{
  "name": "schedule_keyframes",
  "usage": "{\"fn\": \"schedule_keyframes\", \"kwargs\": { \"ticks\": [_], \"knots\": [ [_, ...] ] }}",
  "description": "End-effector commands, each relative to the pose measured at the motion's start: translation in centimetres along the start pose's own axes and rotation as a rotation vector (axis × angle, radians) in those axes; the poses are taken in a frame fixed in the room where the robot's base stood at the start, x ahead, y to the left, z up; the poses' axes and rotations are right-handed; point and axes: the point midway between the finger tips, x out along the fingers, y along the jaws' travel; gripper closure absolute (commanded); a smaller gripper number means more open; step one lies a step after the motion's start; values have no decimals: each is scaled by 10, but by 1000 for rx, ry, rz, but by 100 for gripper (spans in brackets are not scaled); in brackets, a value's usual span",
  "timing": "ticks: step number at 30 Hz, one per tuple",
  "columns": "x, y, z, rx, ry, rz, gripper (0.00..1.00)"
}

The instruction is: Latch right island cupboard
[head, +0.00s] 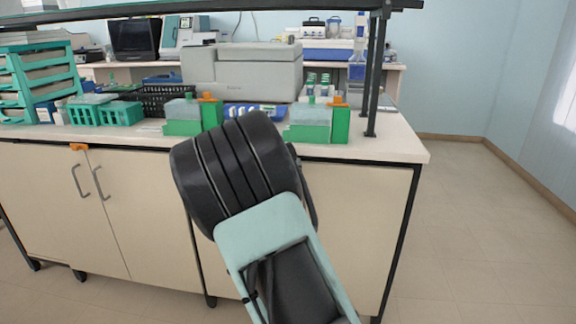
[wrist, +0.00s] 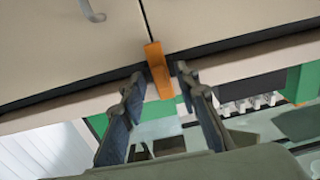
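The right cupboard of the island shows in the wrist view as two pale door panels (wrist: 70,50) with a thin seam between them. An orange latch (wrist: 158,68) sits at the seam's end. It lies lengthwise, roughly in line with the seam, over the dark strip and counter edge, not across both doors. My gripper (wrist: 159,78) is open, one finger on each side of the latch with small gaps; contact is not clear. In the head view my arm hides the latch and most of this cupboard; its right door (head: 360,220) shows partly.
The left cupboard (head: 50,210) has its own orange latch (head: 78,146) lying across the door tops. The counter (head: 400,145) above holds green staining boxes (head: 183,120), a grey machine (head: 243,72) and teal racks (head: 40,80). The floor to the right (head: 480,230) is clear.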

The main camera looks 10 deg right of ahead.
Motion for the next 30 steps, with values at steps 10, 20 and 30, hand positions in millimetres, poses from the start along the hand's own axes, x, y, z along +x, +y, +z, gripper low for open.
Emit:
{"fn": "schedule_keyframes", "kwargs": {
  "ticks": [10, 20, 30],
  "knots": [
    [-62, -1, 0, 2, -2, -4, 71],
    [-111, 0, -1, 2, 1, -1, 71],
    [-116, 0, -1, 1, 2, 0, 71]
  ]
}}
